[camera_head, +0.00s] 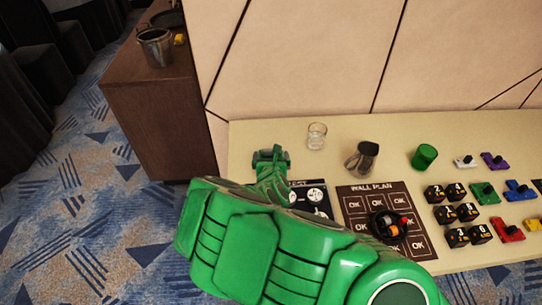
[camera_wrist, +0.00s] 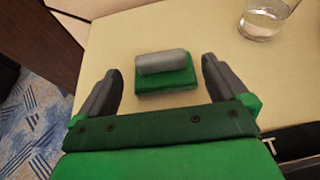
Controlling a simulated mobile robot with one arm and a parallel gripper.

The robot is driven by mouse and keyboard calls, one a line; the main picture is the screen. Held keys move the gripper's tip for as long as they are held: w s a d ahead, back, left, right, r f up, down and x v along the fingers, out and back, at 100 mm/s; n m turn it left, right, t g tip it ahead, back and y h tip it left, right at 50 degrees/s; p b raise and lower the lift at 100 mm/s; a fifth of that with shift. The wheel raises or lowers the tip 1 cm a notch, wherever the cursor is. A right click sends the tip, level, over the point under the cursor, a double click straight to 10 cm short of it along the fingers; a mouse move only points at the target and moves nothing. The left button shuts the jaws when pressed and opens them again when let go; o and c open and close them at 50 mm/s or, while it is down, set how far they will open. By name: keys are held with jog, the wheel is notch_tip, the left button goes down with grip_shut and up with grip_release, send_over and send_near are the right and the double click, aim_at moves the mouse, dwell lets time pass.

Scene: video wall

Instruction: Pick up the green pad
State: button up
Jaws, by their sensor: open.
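The green pad (camera_wrist: 165,86) is a small green block with a rounded grey piece on top. It lies on the cream tabletop in the wrist view. My gripper (camera_wrist: 162,68) is open, with one dark finger to the left of the pad and one to the right. A gap shows between each finger and the pad. In the head view my gripper (camera_head: 271,156) is low over the left end of the table, and I cannot make out the pad apart from it there.
A clear glass (camera_head: 317,136) stands right of my gripper, and it also shows in the wrist view (camera_wrist: 266,16). A metal pitcher (camera_head: 362,159), a green cylinder (camera_head: 425,157), a wall plan board (camera_head: 357,203), black numbered cubes (camera_head: 457,213) and coloured knobbed pieces (camera_head: 484,193) lie further right. A wooden cabinet (camera_head: 160,110) stands left.

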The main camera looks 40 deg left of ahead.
aim_at(271, 149)
jog(key=shift+x, duration=2.05)
jog(key=shift+w+a+f, duration=0.2)
jog(key=shift+w+a, duration=0.2)
jog(key=shift+w, duration=0.05)
jog(key=shift+c, duration=0.5)
jog(key=c, duration=0.6)
jog(key=shift+r, duration=0.1)
jog(key=shift+r, duration=4.95)
